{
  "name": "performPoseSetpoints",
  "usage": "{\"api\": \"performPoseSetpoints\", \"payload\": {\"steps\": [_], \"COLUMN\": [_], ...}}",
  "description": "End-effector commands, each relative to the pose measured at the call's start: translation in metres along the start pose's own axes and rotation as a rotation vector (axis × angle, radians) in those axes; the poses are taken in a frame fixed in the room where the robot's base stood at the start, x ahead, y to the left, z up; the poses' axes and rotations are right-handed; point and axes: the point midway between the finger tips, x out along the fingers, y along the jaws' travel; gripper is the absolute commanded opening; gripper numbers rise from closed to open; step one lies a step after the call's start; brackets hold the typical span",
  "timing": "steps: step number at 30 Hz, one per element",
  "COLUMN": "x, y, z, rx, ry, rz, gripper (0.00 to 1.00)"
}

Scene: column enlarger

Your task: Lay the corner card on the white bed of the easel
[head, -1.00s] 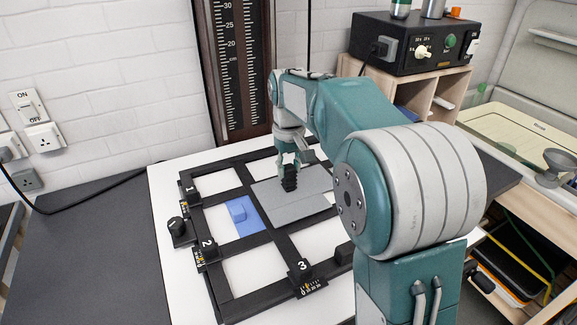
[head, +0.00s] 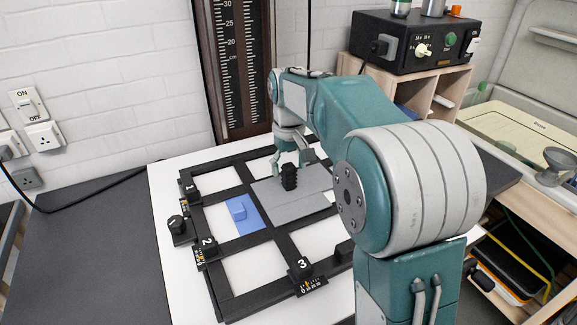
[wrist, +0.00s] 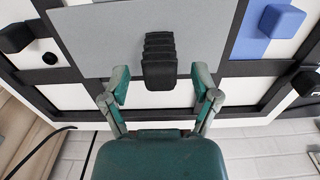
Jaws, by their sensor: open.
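A flat grey card (head: 295,208) with an upright ribbed black grip (head: 289,177) lies across the black bars of the easel (head: 228,297). A blue card (head: 246,227) with a blue block (head: 237,208) on it lies in the opening to its left. I cannot tell by look which one is the corner card. White bed (head: 258,270) shows in the other openings. My gripper (head: 290,157) is open and empty, its fingertips just behind the black grip. In the wrist view, the fingers (wrist: 160,84) stand apart on either side of the grip's near end (wrist: 158,70). Contact is unclear.
Numbered black knobs (head: 301,268) stand on the easel's left and front bars. A ruled column (head: 237,65) rises behind. A black control box (head: 412,43) sits on a wooden shelf at the back right. The dark bench (head: 90,265) at left is clear.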

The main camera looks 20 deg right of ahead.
Motion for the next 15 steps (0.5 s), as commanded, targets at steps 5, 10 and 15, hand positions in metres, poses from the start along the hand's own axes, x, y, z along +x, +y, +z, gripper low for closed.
{"api": "performPoseSetpoints", "payload": {"steps": [5,10,15], "x": [-0.006,-0.012,-0.018], "y": [0.000,0.000,0.000], "z": [0.000,0.000,0.000], "rx": [0.000,0.000,0.000], "ry": [0.002,0.001,0.002], "rz": [0.000,0.000,0.000], "gripper": [0.79,0.79,0.79]}}
